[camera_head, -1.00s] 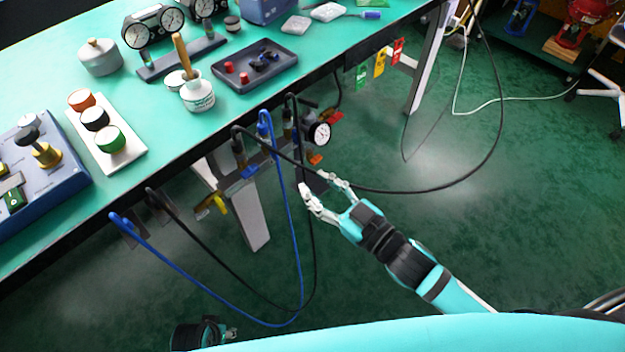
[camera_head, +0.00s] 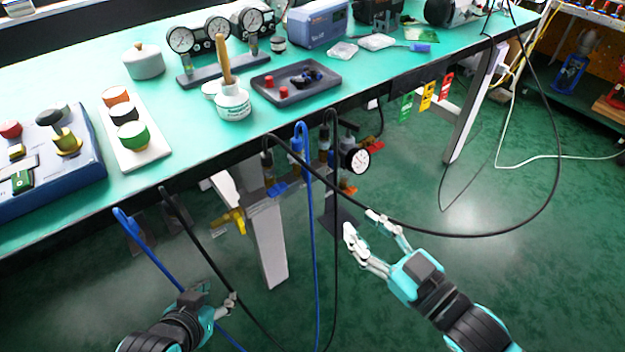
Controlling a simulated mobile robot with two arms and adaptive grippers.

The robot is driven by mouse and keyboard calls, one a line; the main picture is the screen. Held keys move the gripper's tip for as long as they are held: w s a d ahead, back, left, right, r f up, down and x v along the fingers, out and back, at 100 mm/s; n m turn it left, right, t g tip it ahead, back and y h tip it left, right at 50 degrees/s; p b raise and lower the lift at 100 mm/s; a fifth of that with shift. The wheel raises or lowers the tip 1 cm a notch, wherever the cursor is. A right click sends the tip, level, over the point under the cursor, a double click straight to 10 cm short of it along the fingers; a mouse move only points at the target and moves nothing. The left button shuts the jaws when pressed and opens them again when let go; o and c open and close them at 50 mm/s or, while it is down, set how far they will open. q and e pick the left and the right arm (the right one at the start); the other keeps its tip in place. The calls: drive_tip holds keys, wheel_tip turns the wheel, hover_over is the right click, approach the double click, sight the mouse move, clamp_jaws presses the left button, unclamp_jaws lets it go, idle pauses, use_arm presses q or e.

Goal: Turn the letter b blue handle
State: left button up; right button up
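A small blue handle (camera_head: 276,189) sits on a valve in the row of fittings below the front edge of the green workbench (camera_head: 190,185). Its letter is too small to read. My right gripper (camera_head: 361,222) is open and empty, below and to the right of the blue handle and apart from it, just under the gauge. My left gripper (camera_head: 219,292) is low at the left, below the blue handle and apart from it. Its fingers look spread and empty, with hoses close by.
A yellow handle (camera_head: 235,222), an orange handle (camera_head: 347,190), a red handle (camera_head: 374,145) and a round gauge (camera_head: 358,160) are near the blue one. Blue (camera_head: 313,250) and black (camera_head: 480,235) hoses hang around them. A white table leg (camera_head: 268,245) stands below.

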sight(308, 176)
drive_tip(key=b+x, duration=0.1)
drive_tip(key=x, duration=1.2)
drive_tip(key=shift+w+a+b, duration=0.15)
drive_tip(key=shift+w+b, duration=0.15)
drive_tip(key=shift+b, duration=0.1)
drive_tip(key=shift+w+a, duration=0.35)
use_arm(q)
drive_tip(key=w+d+r+t+h, duration=0.1)
drive_tip(key=w+d+r+t, duration=0.1)
drive_tip(key=w+r+t, duration=0.3)
drive_tip(key=shift+w+d+r, duration=0.25)
drive_tip(key=shift+w+r, duration=0.2)
drive_tip(key=shift+r, duration=0.35)
use_arm(e)
clamp_jaws()
